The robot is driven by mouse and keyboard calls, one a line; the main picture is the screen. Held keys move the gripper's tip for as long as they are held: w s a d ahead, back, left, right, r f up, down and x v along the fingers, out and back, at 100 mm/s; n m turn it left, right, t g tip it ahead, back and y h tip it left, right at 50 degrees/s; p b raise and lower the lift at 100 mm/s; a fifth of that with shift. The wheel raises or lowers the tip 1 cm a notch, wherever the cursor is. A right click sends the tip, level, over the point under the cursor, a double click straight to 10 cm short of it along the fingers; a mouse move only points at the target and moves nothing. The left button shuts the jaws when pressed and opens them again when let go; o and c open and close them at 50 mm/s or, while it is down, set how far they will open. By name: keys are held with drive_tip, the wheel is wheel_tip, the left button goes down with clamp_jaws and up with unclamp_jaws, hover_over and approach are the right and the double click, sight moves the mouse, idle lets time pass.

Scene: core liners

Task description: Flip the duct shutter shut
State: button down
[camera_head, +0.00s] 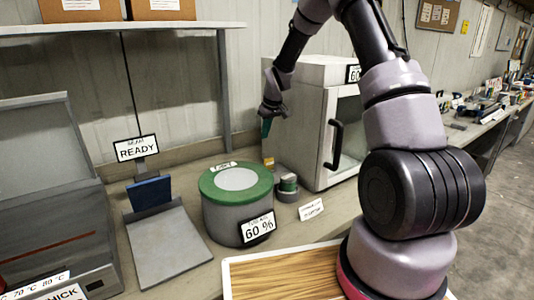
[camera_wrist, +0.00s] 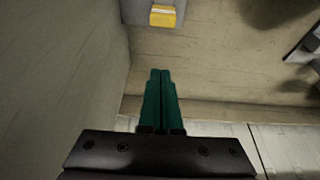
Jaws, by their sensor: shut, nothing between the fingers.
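My gripper (camera_head: 266,128) points down beside the left side of the white cabinet, close to the back wall. In the wrist view its two green fingers (camera_wrist: 160,75) are together, with nothing between them. A small yellow tab (camera_head: 268,162) shows below the fingers, behind the green-lidded drum. In the wrist view the yellow tab (camera_wrist: 163,15) sits on a grey housing (camera_wrist: 138,9) at the top edge, apart from the fingertips. I cannot tell whether this is the duct shutter or how it stands; no other shutter is clearly seen.
The white cabinet (camera_head: 306,115) with a black handle stands right of my gripper. The green-lidded drum (camera_head: 236,185) and small round tins (camera_head: 287,188) stand in front. A blue-backed plate device (camera_head: 165,245) is left. A wooden board (camera_head: 290,277) lies at the front.

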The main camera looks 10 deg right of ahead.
sight(269, 165)
drive_tip(key=shift+w+f, duration=0.1)
drive_tip(key=shift+f, duration=0.1)
wheel_tip(269, 165, down, 9)
drive_tip(key=shift+s+d, duration=0.1)
drive_tip(key=shift+s, duration=0.3)
idle(0.5)
